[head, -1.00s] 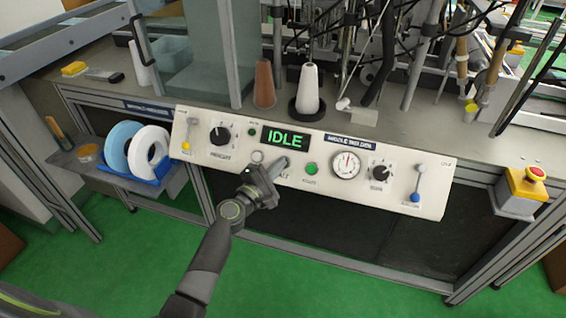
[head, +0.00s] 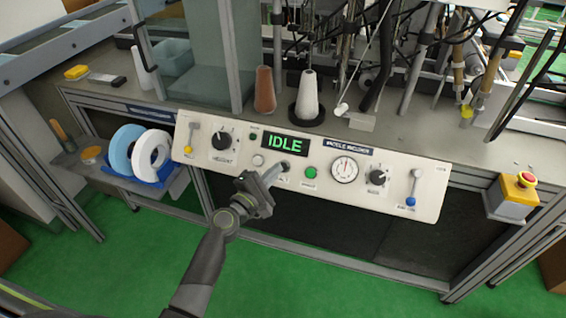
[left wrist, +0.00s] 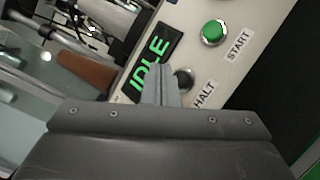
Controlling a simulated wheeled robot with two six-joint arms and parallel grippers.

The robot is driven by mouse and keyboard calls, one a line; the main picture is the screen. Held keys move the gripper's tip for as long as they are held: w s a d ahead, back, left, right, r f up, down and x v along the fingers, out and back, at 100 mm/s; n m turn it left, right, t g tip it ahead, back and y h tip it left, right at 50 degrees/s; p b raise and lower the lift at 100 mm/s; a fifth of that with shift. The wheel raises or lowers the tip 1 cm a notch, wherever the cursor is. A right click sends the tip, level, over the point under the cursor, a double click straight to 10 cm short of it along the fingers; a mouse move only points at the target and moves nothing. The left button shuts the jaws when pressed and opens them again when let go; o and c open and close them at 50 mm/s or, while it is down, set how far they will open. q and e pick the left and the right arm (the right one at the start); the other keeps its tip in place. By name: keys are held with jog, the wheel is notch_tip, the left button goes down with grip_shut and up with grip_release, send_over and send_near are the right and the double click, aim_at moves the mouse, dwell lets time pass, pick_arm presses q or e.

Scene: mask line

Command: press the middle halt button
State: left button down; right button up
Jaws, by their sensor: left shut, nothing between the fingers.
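The control panel (head: 420,195) carries a green IDLE display (head: 285,144). In the left wrist view, the dark round halt button (left wrist: 186,79) sits between the IDLE display (left wrist: 150,67) and the HALT label (left wrist: 205,95), partly hidden by my fingers. My left gripper (head: 279,169) is shut and empty, its fingertips at the panel just left of the green START button (head: 311,173). In the left wrist view, the shut fingertips (left wrist: 161,72) are right beside the halt button; I cannot tell whether they touch it. My right gripper is not in view.
A pale round button (head: 258,160) and a black knob (head: 221,139) lie left of the gripper. A dial gauge (head: 344,170) and a blue-tipped lever (head: 412,187) lie right. A red emergency button (head: 526,179) sits on a yellow box. Free space lies before the panel.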

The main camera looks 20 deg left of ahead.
pick_arm(q)
jog(key=shift+s+r+p, duration=0.45)
jog(key=shift+s+r, duration=0.2)
jog(key=shift+s, duration=0.15)
jog(key=s+a+f+m+g+y, duration=0.1)
jog(key=s+a+f+m+g, duration=0.15)
jog(key=s+f, duration=0.6)
jog(key=s+a+f+m+g+y+p, duration=0.1)
jog(key=s+a+f+m+g+y, duration=0.15)
jog(key=f, duration=1.05)
jog(key=s+a+f+m+g+y, duration=0.1)
jog(key=s+a+f+m+g, duration=0.2)
jog(key=s+f, duration=0.5)
jog(key=s+a+f+m+g, duration=0.1)
jog(key=s+f, duration=0.4)
jog(key=s, duration=0.5)
jog(key=s+a+f+m+g+y+p, duration=0.1)
jog(key=s+f+m+g, duration=0.3)
jog(key=s, duration=0.6)
jog(key=s+a+f+m+g+y, duration=0.1)
jog(key=s+a+f+m+g, duration=0.1)
jog(key=s+f+m, duration=0.4)
jog(key=s+f+g, duration=0.1)
jog(key=s, duration=0.4)
jog(key=shift+a+f, duration=0.25)
jog(key=shift+a, duration=0.05)
jog(key=shift+w+y, duration=0.1)
jog(key=shift+y, duration=0.15)
